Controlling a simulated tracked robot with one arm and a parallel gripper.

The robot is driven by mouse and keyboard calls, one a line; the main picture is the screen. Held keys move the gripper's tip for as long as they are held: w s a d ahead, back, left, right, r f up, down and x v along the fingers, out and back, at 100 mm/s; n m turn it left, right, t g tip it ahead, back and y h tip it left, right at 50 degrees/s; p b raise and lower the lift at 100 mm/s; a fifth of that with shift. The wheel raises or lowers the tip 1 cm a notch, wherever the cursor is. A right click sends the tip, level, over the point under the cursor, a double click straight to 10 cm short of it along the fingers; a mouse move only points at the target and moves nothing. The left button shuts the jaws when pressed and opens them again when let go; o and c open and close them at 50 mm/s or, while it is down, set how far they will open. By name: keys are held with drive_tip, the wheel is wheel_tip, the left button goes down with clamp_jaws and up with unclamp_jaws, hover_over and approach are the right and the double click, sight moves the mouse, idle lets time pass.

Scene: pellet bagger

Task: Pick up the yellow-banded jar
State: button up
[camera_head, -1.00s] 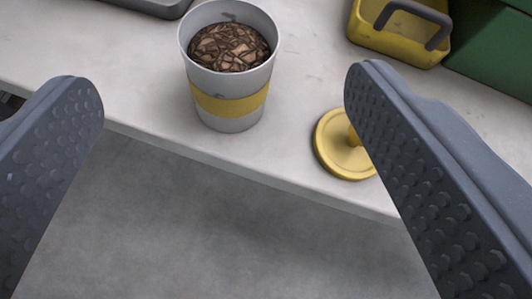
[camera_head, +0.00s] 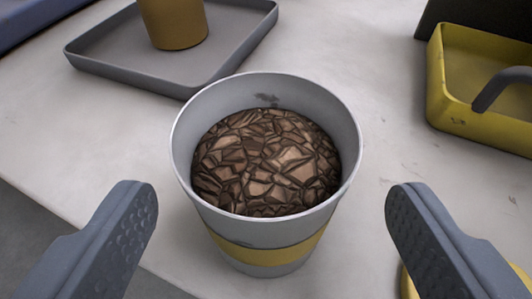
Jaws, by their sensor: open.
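The yellow-banded jar (camera_head: 264,232) is a light grey, open-topped cup with a yellow band low on its side. It stands upright on the pale table and is filled with brown, chunky pellets (camera_head: 265,163). My gripper (camera_head: 272,205) is open, with one dark grey studded finger on each side of the jar in the picture. A gap shows between each finger and the jar, so neither seems to touch it.
A grey tray (camera_head: 105,72) holding a brown-yellow cup (camera_head: 174,22) stands behind on the left. A yellow bin (camera_head: 480,128) with a dark handle is at the right. A yellow lid (camera_head: 408,284) shows partly behind my right finger. The table's front edge is at lower left.

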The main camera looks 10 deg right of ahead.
sight(266, 135)
drive_tip(key=shift+r+x, duration=0.15)
drive_tip(key=shift+x, duration=1.3)
drive_tip(key=shift+r+x, duration=0.15)
drive_tip(key=shift+x, duration=1.3)
drive_tip(key=shift+w+a, duration=0.1)
drive_tip(key=shift+w, duration=0.05)
drive_tip(key=c, duration=1.3)
